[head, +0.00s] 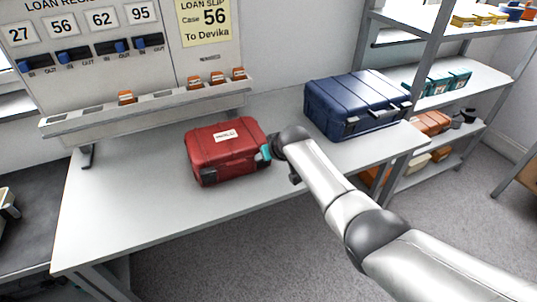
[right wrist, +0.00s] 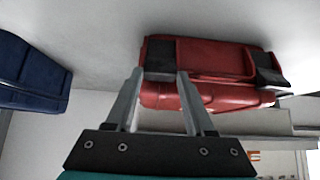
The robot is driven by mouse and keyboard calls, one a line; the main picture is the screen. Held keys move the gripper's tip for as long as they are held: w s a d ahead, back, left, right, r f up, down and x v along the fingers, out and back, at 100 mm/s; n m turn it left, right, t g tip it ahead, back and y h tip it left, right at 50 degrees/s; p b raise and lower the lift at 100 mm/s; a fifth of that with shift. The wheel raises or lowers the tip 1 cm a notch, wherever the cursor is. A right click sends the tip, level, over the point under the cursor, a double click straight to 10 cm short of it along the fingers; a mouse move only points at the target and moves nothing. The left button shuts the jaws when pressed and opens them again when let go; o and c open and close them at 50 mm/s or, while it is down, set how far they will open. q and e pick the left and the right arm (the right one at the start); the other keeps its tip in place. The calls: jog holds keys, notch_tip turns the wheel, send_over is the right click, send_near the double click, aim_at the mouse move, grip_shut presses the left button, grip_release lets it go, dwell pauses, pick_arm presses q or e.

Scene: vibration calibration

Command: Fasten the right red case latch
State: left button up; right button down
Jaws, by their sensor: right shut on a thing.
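The red case (head: 222,150) stands shut on the table, with a white label on its lid. It also shows in the right wrist view (right wrist: 215,60), where the picture is upside down. My right gripper (head: 265,153) is at the right end of the case's front. In the right wrist view its fingers (right wrist: 160,76) are on either side of the dark right latch (right wrist: 160,62), closed on it. Whether that latch is fastened I cannot tell. The dark left latch (right wrist: 268,72) is clear of the gripper. My left gripper is not in view.
A blue case (head: 357,103) stands on the table (head: 130,205) to the right, behind my right arm. A loan board (head: 105,45) with a ledge stands at the back. Shelves (head: 470,75) are at the far right. The table's left front is clear.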

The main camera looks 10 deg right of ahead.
jog(key=shift+w+a+g+b, duration=0.1)
jog(key=shift+w+g+b, duration=0.1)
jog(key=shift+g+b, duration=0.4)
jog(key=shift+c, duration=1.3)
grip_release()
jog(key=shift+r, duration=0.15)
jog(key=p+v, duration=0.7)
jog(key=v, duration=0.8)
jog(key=shift+w+a+r, duration=0.15)
jog(key=shift+a+r, duration=0.1)
